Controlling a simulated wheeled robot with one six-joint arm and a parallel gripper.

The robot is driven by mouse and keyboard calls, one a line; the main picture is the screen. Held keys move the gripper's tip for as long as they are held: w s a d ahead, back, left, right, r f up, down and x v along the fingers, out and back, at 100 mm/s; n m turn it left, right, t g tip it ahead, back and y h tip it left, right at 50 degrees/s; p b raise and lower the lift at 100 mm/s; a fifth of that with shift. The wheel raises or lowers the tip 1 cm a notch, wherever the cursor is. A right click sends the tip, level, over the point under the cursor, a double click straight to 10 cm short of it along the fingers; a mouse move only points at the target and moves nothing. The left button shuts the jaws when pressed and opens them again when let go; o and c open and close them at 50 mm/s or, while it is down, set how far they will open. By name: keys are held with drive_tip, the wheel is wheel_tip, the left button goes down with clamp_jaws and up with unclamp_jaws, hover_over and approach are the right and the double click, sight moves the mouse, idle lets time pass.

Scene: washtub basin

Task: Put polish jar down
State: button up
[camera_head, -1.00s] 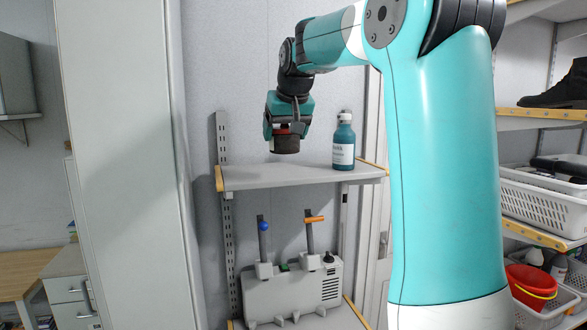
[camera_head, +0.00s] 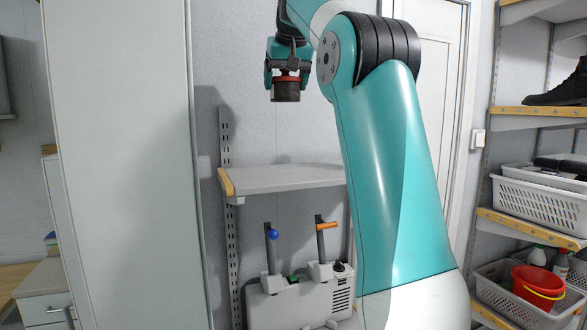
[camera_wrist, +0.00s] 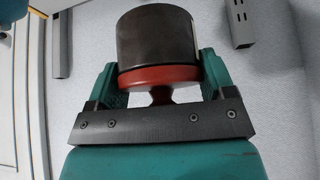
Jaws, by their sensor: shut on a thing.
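The polish jar (camera_head: 286,93) is a dark brown cylinder with a red band and a small knob. My gripper (camera_head: 287,76) is shut on the jar by its red part, and the jar hangs dark side down, clear of any surface. In the wrist view the jar (camera_wrist: 157,40) sits between the two teal fingers (camera_wrist: 158,82). In the head view the jar is well above the grey upper shelf board (camera_head: 285,179), with a gap between them.
A machine with blue and orange handles (camera_head: 300,298) stands below the shelf. A tall white cabinet (camera_head: 125,160) is at the left. At the right, a rack holds white baskets (camera_head: 537,203), a red bucket (camera_head: 536,284) and a dark shoe (camera_head: 560,92). The shelf's visible top is bare.

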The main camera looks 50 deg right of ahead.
drive_tip(key=shift+f+b, duration=3.05)
drive_tip(key=shift+f, duration=5.4)
drive_tip(key=shift+f, duration=0.15)
drive_tip(key=o, duration=1.4)
drive_tip(key=shift+r, duration=0.2)
drive_tip(key=v, duration=1.2)
